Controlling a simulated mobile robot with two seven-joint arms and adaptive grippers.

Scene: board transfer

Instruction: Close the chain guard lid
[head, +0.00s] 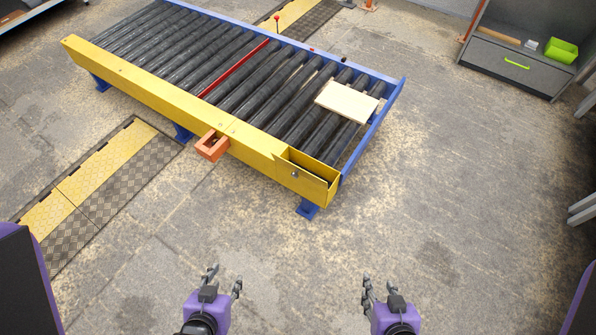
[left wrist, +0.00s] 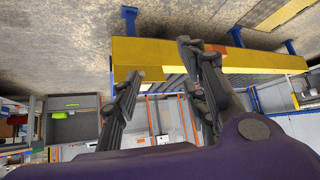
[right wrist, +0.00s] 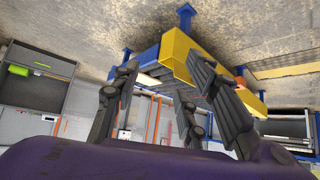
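The yellow chain guard (head: 170,98) runs along the near side of the roller conveyor. Its right end (head: 307,182) is an open-topped yellow box section with a small latch-like part on its front face. I cannot tell clearly which panel is the lid. In the left wrist view the yellow guard (left wrist: 265,62) is beyond the fingers; in the right wrist view its open end (right wrist: 176,55) shows. My left gripper (head: 224,279) and my right gripper (head: 380,282) are both open and empty, over the floor in front of the conveyor, well apart from the guard.
A pale board (head: 346,102) lies on the rollers near the right end. An orange bracket (head: 212,146) sticks out from the guard's front. A yellow floor ramp (head: 95,180) lies at left. A grey cabinet (head: 515,65) with a green bin stands back right. The floor between is clear.

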